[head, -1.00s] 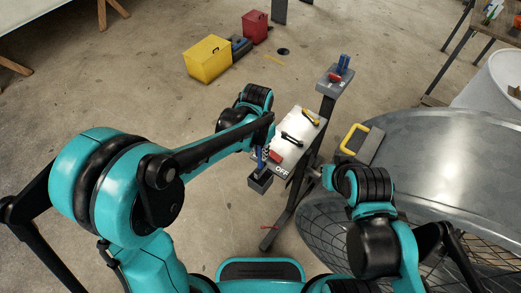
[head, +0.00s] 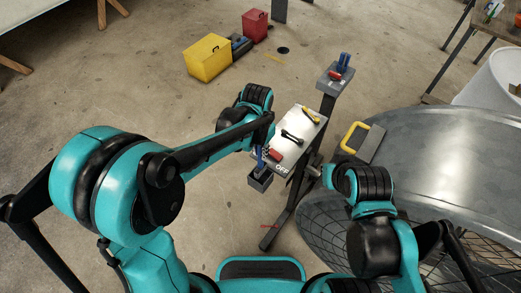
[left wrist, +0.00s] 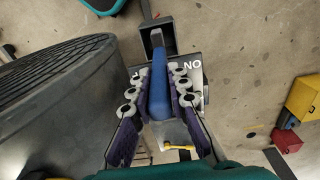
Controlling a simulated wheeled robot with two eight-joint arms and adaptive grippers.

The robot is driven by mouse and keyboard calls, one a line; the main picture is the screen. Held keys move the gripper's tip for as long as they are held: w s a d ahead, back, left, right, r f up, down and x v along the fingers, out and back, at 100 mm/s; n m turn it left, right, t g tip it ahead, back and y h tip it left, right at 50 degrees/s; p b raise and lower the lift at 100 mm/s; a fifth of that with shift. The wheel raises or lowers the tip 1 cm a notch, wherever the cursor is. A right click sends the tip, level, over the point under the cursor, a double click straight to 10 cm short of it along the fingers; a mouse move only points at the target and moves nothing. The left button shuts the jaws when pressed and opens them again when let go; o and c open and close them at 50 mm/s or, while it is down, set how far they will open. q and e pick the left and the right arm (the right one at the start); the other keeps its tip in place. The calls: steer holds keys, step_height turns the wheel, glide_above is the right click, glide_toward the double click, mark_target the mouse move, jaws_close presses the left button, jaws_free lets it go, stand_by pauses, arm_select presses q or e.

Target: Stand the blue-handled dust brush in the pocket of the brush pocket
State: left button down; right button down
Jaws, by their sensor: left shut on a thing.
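The dust brush has a blue handle (left wrist: 158,95). In the left wrist view the handle lies between the two dark pads of my left gripper (left wrist: 158,88), which is shut on it. The brush's grey far end reaches over the mouth of the dark box-shaped brush pocket (left wrist: 146,28); how deep it sits inside I cannot tell. In the head view the blue handle (head: 260,157) stands nearly upright above the pocket (head: 260,182), at the near end of the small stand. My right gripper (head: 314,171) is partly hidden by its arm; its jaws are unclear.
The stand's light board (head: 297,127) carries a red item, a black tool and a yellow-handled tool. A grey post (head: 335,78) holds blue and red items. The big grey hull mould (head: 440,165) fills the right, with a yellow-handled float (head: 362,142) on it.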

mark_target(261, 163)
arm_select(q)
steer(key=shift+f+b, duration=2.95)
steer(key=shift+f, duration=0.9)
steer(key=c, duration=1.4)
jaws_free()
steer(key=shift+o, duration=0.2)
steer(key=r, duration=1.2)
steer(key=shift+s+a, duration=0.25)
